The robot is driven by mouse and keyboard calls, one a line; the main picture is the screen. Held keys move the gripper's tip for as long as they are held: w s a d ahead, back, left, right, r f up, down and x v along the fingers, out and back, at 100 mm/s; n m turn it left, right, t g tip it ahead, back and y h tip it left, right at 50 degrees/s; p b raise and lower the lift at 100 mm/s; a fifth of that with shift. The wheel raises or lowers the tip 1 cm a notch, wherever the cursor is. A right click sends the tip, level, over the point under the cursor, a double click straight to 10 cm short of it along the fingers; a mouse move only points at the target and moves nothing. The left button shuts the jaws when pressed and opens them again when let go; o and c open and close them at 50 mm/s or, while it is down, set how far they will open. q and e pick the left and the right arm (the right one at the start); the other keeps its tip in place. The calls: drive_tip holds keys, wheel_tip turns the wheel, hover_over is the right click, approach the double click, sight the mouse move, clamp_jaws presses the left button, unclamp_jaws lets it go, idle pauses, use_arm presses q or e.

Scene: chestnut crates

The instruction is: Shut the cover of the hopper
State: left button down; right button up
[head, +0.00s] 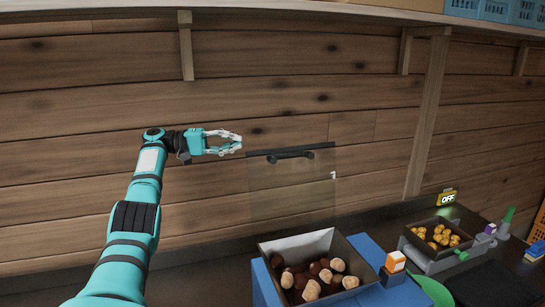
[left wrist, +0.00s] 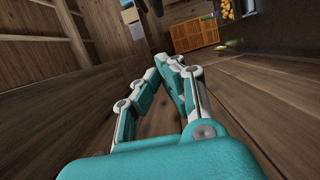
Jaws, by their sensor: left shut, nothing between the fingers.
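The hopper (head: 297,244) is a pale-walled open box with brown and tan chestnuts in it, at the lower middle of the head view. Its cover (head: 290,185) is a see-through panel with a dark top edge and a dark handle. The cover stands raised, upright behind the hopper. My left gripper (head: 240,143) is shut and empty, just left of the cover's top left corner and about level with its top edge. Its closed fingers also show in the left wrist view (left wrist: 172,62). My right gripper is not in view.
Right of the hopper stands a dark tray (head: 461,247) of yellow-orange pieces, near a lit OFF sign (head: 447,198). An orange-topped block (head: 396,261) is beside the hopper. A plank wall is behind. An orange crate (left wrist: 195,36) shows in the left wrist view.

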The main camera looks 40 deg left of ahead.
use_arm(q)
drive_tip(key=w+d+f+p, duration=0.1)
drive_tip(key=w+d+p, duration=0.5)
drive_tip(key=d, duration=0.3)
drive_tip(key=shift+d, duration=0.35)
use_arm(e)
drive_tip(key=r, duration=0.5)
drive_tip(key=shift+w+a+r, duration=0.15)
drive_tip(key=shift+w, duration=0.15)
use_arm(q)
drive_tip(key=shift+f, duration=0.1)
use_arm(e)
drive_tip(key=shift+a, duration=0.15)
